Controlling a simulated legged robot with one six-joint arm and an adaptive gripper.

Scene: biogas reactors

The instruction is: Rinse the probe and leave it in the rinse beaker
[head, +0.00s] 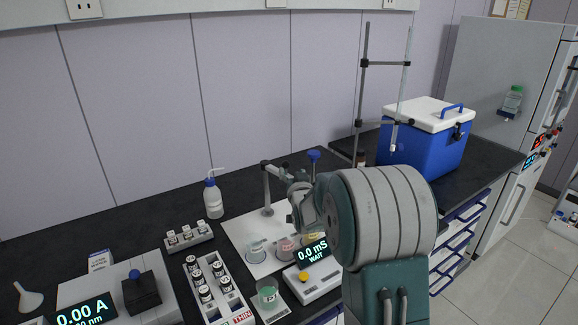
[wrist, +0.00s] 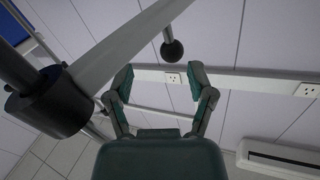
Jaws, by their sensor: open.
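My gripper (wrist: 162,82) is open and empty in the wrist view, with only wall showing between its fingers. In the head view it is near the probe stand (head: 267,190), mostly hidden by my arm. A blue knob (head: 313,155) shows just above the gripper; it may be the top of the probe, whose lower part is hidden. A clear beaker (head: 256,251) and a pink-filled beaker (head: 285,249) stand on the white mat (head: 239,229). I cannot tell which is the rinse beaker. The meter (head: 313,255) reads 0.0 mS WAIT.
A green-filled beaker (head: 268,293) stands front left of the meter, beside a vial rack (head: 219,303). A wash bottle (head: 213,198) stands behind. A blue cooler (head: 426,145) and tall metal stand (head: 362,90) are right. A grey bar (wrist: 130,45) crosses close in the wrist view.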

